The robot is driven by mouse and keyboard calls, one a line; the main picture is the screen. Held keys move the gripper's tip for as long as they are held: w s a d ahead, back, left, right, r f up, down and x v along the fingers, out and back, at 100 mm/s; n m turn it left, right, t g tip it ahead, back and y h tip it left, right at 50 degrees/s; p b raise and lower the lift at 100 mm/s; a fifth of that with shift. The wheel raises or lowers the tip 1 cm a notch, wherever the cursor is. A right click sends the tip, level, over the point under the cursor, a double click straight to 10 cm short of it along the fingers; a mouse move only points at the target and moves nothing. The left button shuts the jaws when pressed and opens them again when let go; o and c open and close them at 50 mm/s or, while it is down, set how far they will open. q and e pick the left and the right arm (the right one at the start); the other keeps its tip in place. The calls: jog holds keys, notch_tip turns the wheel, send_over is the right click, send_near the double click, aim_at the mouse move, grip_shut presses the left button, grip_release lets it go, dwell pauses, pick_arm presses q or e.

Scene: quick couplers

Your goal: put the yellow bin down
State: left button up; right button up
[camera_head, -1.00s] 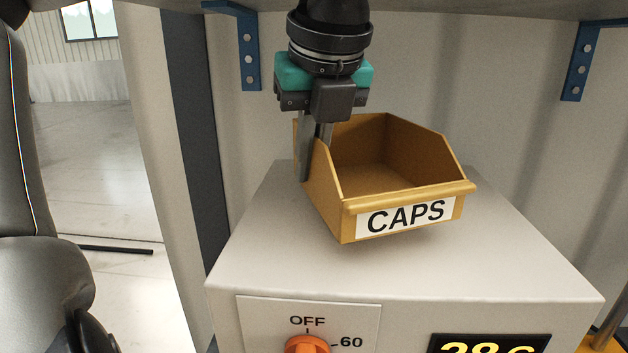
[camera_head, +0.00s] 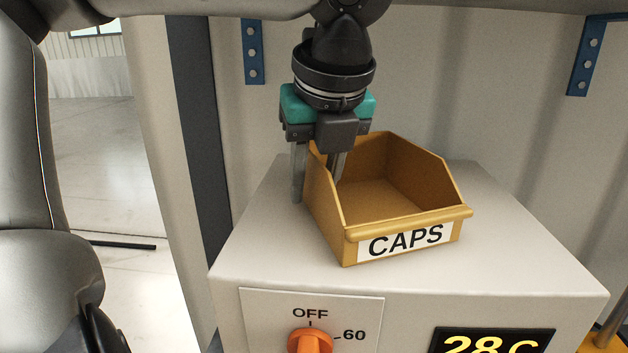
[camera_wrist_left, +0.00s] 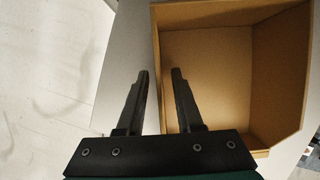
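The yellow bin (camera_head: 395,198), labelled CAPS, is upright and empty, resting on the flat top of a light grey machine (camera_head: 520,260). In the left wrist view the bin (camera_wrist_left: 215,80) fills the right side. My left gripper (camera_head: 318,186) points down at the bin's left wall. One finger is outside that wall and the other inside it. The fingers stand apart with gaps to the wall, as the left wrist view shows (camera_wrist_left: 160,74). My right gripper is not in view.
The machine's front has an orange knob (camera_head: 310,342) and a display reading 28 C (camera_head: 492,342). Blue brackets (camera_head: 254,52) (camera_head: 592,58) hang at the back wall under a shelf. Free top surface lies right of and in front of the bin.

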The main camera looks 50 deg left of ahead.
aim_at(317, 159)
pick_arm(q)
jog(key=shift+r, duration=0.1)
jog(key=shift+r+p, duration=0.2)
jog(key=shift+p, duration=0.15)
jog(key=v, duration=0.2)
jog(key=shift+d+r+b, duration=0.1)
jog(key=shift+r+b, duration=0.2)
jog(key=shift+b, duration=0.05)
jog(key=s+d+b, duration=0.2)
jog(key=s+d, duration=0.3)
jog(key=d, duration=0.5)
jog(key=shift+s+d, duration=0.35)
jog(key=shift+d, duration=0.05)
